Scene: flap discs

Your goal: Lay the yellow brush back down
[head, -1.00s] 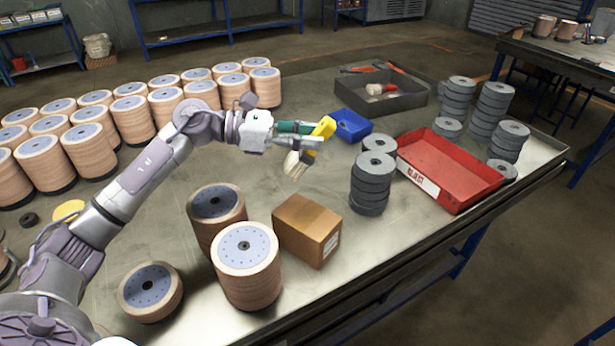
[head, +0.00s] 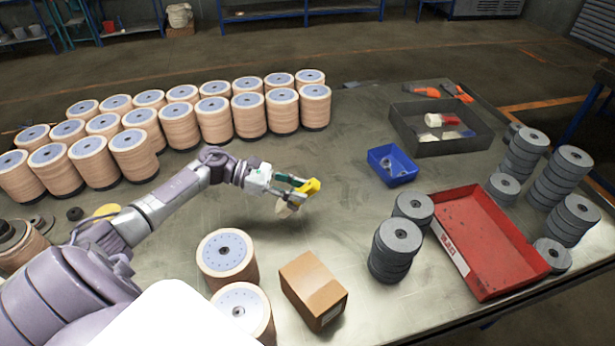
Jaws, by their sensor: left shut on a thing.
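The yellow brush (head: 313,187) has a yellow handle and pale bristles that point down. My left gripper (head: 296,186) is shut on it, above the open middle of the metal table (head: 340,230). The bristle end (head: 287,208) hangs close over the tabletop; I cannot tell whether it touches. My right gripper is not in the head view.
A cardboard box (head: 313,290) and stacks of tan discs (head: 227,255) stand in front. A blue bin (head: 392,165), a grey tray (head: 440,146), a red tray (head: 485,240) and grey disc stacks (head: 396,250) are to the right. Tan disc rows (head: 180,125) stand behind.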

